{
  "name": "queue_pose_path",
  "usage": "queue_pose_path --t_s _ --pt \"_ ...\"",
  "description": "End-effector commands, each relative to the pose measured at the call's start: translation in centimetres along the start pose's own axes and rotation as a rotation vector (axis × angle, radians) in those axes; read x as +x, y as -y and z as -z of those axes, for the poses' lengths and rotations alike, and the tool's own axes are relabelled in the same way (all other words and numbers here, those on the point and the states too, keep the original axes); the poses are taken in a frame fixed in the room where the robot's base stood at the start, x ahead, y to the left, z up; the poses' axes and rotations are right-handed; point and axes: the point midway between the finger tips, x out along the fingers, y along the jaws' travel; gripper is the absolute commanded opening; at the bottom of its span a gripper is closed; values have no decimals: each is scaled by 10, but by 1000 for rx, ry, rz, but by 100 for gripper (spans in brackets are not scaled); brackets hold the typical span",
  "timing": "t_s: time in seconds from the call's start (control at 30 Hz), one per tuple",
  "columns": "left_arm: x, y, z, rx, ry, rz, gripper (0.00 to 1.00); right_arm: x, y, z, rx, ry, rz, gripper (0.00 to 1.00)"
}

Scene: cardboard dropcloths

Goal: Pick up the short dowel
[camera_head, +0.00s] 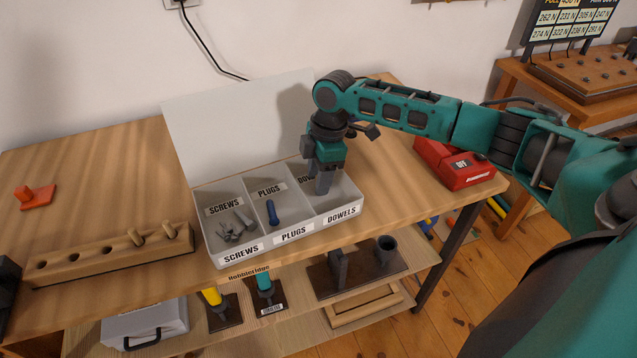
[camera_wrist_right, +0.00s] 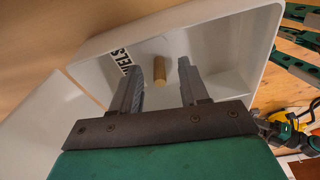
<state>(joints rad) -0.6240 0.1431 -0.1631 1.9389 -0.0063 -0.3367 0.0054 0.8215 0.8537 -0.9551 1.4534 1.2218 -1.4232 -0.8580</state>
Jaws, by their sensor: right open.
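A short light-wood dowel (camera_wrist_right: 159,72) stands or lies in the compartment of the white tray (camera_head: 213,253) labelled DOWELS, seen in the right wrist view. My right gripper (camera_head: 323,188) reaches down into that compartment and hides the dowel from the head view. In the right wrist view my right gripper (camera_wrist_right: 158,65) is open, with its two grey fingers on either side of the dowel and a gap visible beside it. My left gripper is not seen.
The tray's other compartments hold grey screws (camera_head: 236,228) and a blue plug (camera_head: 272,212). A wooden block (camera_head: 90,258) with holes and two pegs lies left of the tray. A red box (camera_head: 456,165) stands right. A white panel rises behind the tray.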

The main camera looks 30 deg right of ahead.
Motion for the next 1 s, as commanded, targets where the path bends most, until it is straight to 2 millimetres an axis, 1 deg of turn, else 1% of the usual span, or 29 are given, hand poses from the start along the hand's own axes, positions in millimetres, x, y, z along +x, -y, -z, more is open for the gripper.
queue_pose_path --t_s 0.03,0.1,0.3,0.77,1.0 --pt "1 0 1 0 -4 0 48 5 0 0 0 1 1 44" --pt "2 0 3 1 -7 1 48 7 0 0 0 1 0 44" --pt "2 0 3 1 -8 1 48 7 0 0 0 0 0 44" --pt "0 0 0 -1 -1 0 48 6 0 0 0 0 0 0" --pt "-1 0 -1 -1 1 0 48 6 0 0 0 0 0 0"
